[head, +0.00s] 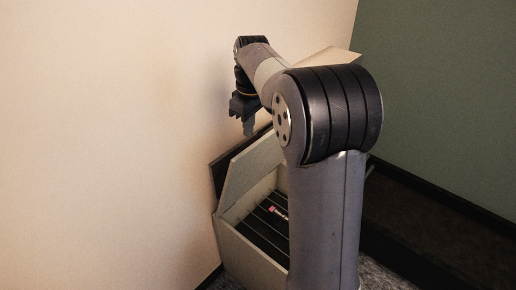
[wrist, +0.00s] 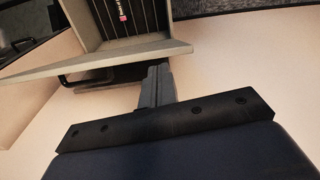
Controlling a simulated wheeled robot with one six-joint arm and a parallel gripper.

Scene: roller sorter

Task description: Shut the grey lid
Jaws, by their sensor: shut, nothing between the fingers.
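The grey lid (head: 252,164) stands open, raised and tilted on the wall side of a grey box (head: 250,258). In the wrist view the lid (wrist: 110,58) shows as a pale band across the top, with the box interior beyond it. Dark slats or rollers (head: 262,226) with a small red label (head: 279,212) lie inside the box. My gripper (head: 248,132) is shut and empty, pointing down just above the lid's upper edge. In the wrist view its fingertips (wrist: 158,68) come close to the lid; I cannot tell whether they touch. My arm hides the box's right side.
A pale wall (head: 110,130) stands close on the left, and a dark panel (head: 222,172) sits between it and the lid. A dark handle-like bar (wrist: 85,80) shows beside the lid. A pale flat piece (head: 328,59) shows behind my arm. A green wall (head: 440,100) stands at right.

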